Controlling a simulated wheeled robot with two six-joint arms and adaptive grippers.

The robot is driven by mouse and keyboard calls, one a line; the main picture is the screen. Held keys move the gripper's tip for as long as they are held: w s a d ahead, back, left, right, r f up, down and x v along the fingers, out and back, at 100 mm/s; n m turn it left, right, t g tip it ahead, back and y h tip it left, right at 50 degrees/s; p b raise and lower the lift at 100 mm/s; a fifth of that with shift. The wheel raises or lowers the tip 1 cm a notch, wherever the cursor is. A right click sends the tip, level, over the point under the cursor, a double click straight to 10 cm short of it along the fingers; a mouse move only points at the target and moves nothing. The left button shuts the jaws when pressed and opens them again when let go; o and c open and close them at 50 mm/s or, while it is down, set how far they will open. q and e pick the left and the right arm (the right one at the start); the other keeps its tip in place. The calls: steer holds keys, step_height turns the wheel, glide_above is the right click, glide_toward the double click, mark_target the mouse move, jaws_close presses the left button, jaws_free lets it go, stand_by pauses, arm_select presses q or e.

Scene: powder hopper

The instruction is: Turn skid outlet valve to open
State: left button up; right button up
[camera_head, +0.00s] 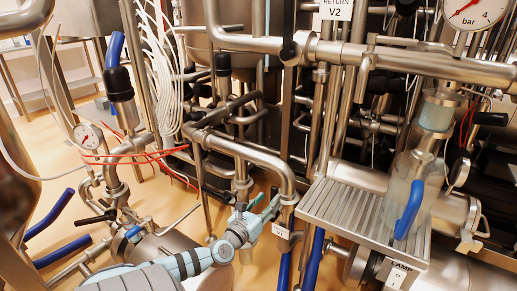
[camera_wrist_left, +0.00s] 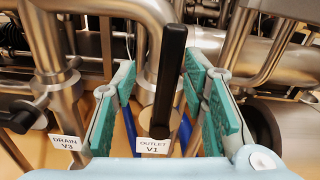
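The outlet valve handle (camera_wrist_left: 172,75) is a black upright lever in the middle of the left wrist view. A white tag (camera_wrist_left: 154,146) reading OUTLET V1 is at its lower end. My left gripper (camera_wrist_left: 163,85) is open, with teal-padded fingers on either side of the handle. Gaps show between the pads and the lever; its depth between the fingers is hard to judge. In the head view, my left gripper (camera_head: 266,206) reaches towards the vertical pipe at the lower middle, and the handle is not clearly visible there. My right gripper is not in view.
A DRAIN V3 tag (camera_wrist_left: 64,142) hangs on the pipe left of the outlet valve. A ribbed metal platform (camera_head: 352,212) with a clear container (camera_head: 408,190) stands right of my gripper. Steel pipes (camera_head: 255,155) crowd behind it.

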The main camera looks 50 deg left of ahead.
arm_select(q)
steer(key=v, duration=0.9)
stand_by(0.3)
